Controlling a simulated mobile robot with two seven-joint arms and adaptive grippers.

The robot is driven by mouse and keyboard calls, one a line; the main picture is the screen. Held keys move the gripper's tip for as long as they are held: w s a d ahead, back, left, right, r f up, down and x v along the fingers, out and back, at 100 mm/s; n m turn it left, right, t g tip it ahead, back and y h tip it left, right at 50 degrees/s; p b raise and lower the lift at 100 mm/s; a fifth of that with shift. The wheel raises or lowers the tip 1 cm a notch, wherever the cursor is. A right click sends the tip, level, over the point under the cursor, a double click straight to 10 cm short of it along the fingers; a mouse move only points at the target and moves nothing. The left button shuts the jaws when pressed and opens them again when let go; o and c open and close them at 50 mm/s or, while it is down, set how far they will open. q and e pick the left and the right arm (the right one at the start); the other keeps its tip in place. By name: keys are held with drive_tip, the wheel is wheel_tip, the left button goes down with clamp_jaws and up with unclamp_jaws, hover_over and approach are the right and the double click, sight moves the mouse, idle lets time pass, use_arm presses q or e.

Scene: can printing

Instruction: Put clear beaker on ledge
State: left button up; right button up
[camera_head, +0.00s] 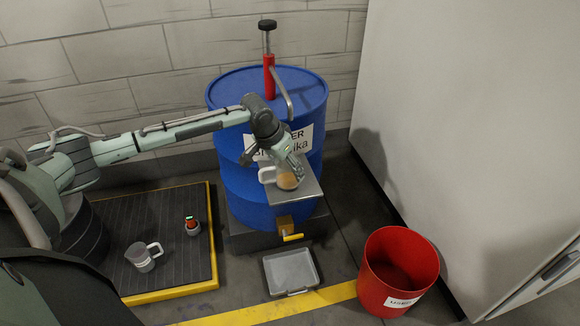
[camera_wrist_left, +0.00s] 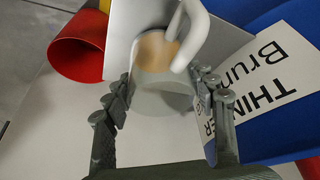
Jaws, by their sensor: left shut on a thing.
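A clear beaker (camera_head: 287,181) with a white handle holds some brown contents. It is at the grey metal ledge (camera_head: 304,190) on the front of the blue barrel. My left gripper (camera_head: 291,170) reaches down from above and is shut on the beaker. In the left wrist view the beaker (camera_wrist_left: 158,72) sits between the two fingers, its handle pointing up and right, with the pale ledge (camera_wrist_left: 120,38) behind it. Whether the beaker's base touches the ledge is hard to tell. My right gripper is not in view.
The blue barrel (camera_head: 240,185) has a red pump (camera_head: 269,78) on top and a yellow-handled tap (camera_head: 289,233) below the ledge. A grey tray (camera_head: 290,272) and red bin (camera_head: 398,270) stand on the floor. Another handled beaker (camera_head: 143,257) and a small red-green item (camera_head: 192,226) are on the black mat (camera_head: 175,262).

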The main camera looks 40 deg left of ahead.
use_arm(q)
drive_tip(key=shift+w+d, duration=0.1)
drive_tip(key=shift+w, duration=0.5)
drive_tip(key=shift+f, duration=0.1)
drive_tip(key=shift+s+f, duration=0.1)
drive_tip(key=shift+f, duration=0.05)
drive_tip(key=o, duration=1.1)
drive_tip(key=shift+o, duration=0.2)
